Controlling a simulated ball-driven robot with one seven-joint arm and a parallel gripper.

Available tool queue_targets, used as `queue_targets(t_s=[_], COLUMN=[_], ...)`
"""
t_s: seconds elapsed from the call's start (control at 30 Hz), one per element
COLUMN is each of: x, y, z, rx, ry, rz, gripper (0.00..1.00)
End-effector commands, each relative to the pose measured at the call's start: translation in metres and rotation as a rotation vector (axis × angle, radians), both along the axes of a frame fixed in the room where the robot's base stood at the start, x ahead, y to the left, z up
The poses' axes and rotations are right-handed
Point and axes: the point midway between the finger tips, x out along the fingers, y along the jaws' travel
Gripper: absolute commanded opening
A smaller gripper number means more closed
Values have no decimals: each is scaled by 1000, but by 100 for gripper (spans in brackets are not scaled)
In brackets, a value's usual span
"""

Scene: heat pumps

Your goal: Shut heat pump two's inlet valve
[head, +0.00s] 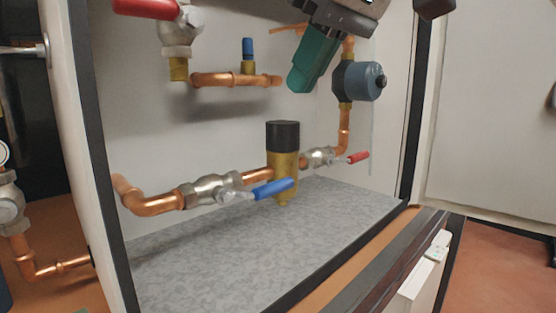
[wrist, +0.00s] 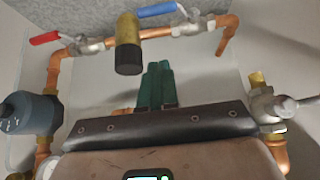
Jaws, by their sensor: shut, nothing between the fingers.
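Inside an open cabinet, a blue-handled valve (head: 215,190) sits on the lower copper pipe. Its blue handle (head: 273,188) points right, roughly along the pipe; it also shows in the wrist view (wrist: 157,10). A red-handled valve (head: 318,157) sits further right on the same pipe, and its red handle (head: 357,157) points right. No label shows which valve is the inlet of heat pump two. My gripper (head: 300,80), with green fingers, is shut and empty, above the lower pipe and apart from both handles. Its fingers also show in the wrist view (wrist: 157,75).
A brass filter with a black cap (head: 283,136) stands between the two valves. A blue-grey pump (head: 358,81) is on the right riser. Another red handle (head: 146,8) and a blue-capped fitting (head: 248,50) are above. The grey cabinet floor (head: 230,250) is clear.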

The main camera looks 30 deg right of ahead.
Motion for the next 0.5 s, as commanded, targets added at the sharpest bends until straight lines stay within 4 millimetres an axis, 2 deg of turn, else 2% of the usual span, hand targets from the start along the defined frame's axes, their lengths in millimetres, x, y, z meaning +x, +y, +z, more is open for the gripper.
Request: queue_targets(t_s=[0.17,0.5], x=[10,45], y=[3,15], z=[-17,-71], rx=[-2,-1], ry=[1,2], rz=[0,1], gripper=[0,0])
